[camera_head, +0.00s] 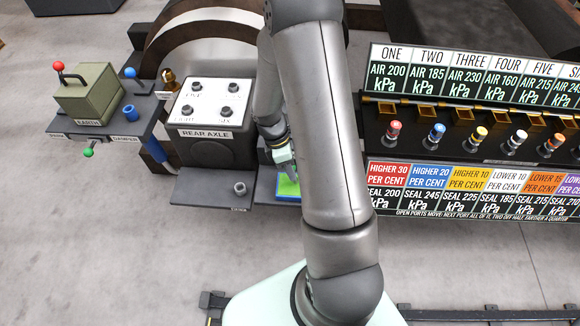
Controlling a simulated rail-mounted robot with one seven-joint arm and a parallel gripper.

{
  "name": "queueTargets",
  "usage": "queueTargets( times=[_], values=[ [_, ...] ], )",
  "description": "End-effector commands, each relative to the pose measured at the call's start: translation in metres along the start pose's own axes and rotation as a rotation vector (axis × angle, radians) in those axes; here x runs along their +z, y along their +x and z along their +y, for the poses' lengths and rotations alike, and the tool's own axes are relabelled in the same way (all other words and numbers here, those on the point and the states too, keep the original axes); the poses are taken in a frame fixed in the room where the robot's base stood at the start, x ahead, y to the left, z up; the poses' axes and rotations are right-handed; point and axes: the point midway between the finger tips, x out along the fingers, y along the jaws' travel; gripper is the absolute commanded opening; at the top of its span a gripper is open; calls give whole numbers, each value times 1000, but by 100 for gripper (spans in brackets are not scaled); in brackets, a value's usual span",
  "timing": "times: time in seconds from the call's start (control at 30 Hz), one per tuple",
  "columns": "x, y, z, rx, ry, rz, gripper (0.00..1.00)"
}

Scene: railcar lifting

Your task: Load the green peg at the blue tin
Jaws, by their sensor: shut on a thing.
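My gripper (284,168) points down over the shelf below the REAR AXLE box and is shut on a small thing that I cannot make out. A flat green patch with a blue edge (288,197) lies just under the fingertips, partly hidden by my arm. I cannot tell whether they touch it. No green peg can be told for sure; it may be in my grip or behind my arm. A small blue open-topped cup (129,113), possibly the blue tin, stands on the DAMPER panel at the left, well apart from my gripper.
The REAR AXLE box (212,118) stands just left of my gripper, with a metal stud (240,188) on the shelf. An EARTH box (90,95) with a red-knobbed lever is farther left.

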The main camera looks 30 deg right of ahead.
Motion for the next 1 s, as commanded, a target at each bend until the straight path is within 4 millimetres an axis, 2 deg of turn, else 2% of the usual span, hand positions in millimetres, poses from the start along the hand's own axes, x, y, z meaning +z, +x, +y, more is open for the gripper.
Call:
queueTargets(
  times=[1.0],
  values=[
    [-3, 10, 3, 0, 0, 0, 8]
  ],
)
